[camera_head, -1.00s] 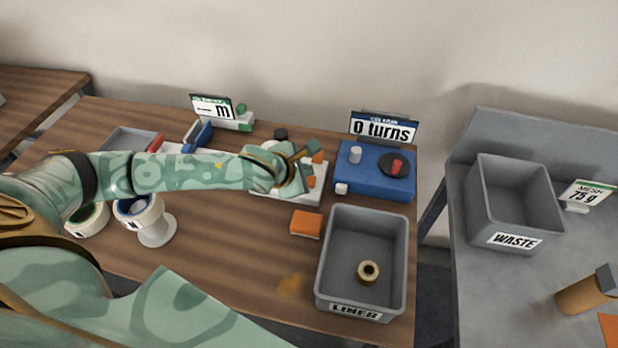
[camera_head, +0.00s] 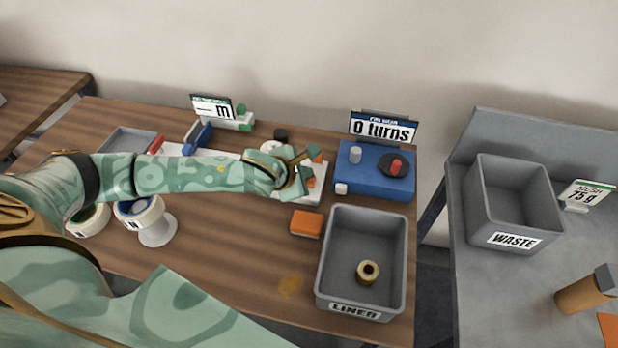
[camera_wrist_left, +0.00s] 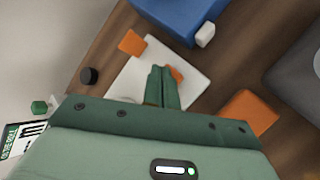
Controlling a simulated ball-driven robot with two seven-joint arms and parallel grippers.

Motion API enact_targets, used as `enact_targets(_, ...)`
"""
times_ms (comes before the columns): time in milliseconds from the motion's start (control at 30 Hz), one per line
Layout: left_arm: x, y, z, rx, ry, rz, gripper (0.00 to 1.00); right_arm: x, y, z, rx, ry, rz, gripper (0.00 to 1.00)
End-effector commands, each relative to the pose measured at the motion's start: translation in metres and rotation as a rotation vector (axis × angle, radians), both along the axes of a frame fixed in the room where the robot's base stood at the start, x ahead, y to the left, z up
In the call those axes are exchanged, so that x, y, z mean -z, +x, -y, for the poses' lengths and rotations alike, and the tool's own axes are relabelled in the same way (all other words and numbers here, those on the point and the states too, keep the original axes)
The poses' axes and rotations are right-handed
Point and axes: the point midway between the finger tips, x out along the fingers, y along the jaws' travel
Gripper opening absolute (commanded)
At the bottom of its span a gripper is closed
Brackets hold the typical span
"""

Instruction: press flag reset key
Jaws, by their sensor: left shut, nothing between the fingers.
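My left gripper (camera_head: 302,180) is shut and empty, over the white plate (camera_head: 312,196) in the middle of the table. In the left wrist view its closed green fingers (camera_wrist_left: 161,72) lie over the white plate (camera_wrist_left: 190,88), with an orange block (camera_wrist_left: 176,74) right beside the tips and partly hidden by them. I cannot tell whether they touch. A second orange block (camera_wrist_left: 131,42) sits at the plate's corner. No key carries a readable reset label, so I cannot tell which one is the flag reset key. My right gripper is out of view.
A loose orange block (camera_head: 306,223) and the grey LINER bin (camera_head: 399,262) are nearer. A black knob (camera_wrist_left: 88,76) is behind.

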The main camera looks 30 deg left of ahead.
Motion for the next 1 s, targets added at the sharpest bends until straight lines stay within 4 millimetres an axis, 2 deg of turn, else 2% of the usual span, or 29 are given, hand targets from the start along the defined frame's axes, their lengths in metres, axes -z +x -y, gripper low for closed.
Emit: enact_targets(1000,0.011,0.000,0.000,0.000,0.000,-0.001,0.00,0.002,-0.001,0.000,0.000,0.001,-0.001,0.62)
